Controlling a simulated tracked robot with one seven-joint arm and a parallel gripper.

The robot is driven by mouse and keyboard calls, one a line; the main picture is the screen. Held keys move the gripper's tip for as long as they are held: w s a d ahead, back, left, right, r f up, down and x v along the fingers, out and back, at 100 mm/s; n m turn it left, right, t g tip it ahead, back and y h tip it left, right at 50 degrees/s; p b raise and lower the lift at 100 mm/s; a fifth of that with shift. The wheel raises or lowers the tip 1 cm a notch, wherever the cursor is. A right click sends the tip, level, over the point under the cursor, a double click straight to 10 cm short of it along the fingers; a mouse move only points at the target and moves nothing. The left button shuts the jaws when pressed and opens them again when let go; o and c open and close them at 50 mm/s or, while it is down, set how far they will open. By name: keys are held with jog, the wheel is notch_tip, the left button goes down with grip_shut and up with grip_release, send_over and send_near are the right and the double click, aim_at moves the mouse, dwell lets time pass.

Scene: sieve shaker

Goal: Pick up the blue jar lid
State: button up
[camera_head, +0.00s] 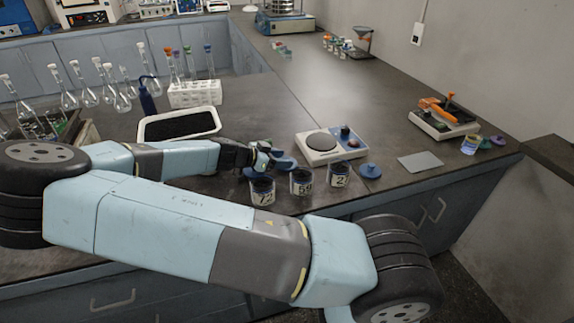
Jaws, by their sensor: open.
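Blue lids lie on the dark bench near the numbered jars. One blue lid (369,171) with a raised knob lies flat to the right of the jars, clear of my gripper. Another blue lid (286,163) lies just right of my gripper, partly hidden by it. My gripper (265,159) is open and low over the bench, at the left of that lid. I cannot tell whether it touches the lid. Three open jars with dark contents stand in front, labelled 72 (262,191), 59 (301,182) and 2 (339,175).
A white hotplate-like device (329,145) stands behind the jars. A white tray (180,123) with black contents, a white rack (195,93) and several flasks are on the left. A flat grey plate (420,161) and an orange-handled device (444,117) are on the right.

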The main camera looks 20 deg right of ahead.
jog(key=shift+d, duration=0.1)
grip_shut()
dwell(0.5)
jog(key=shift+r, duration=0.1)
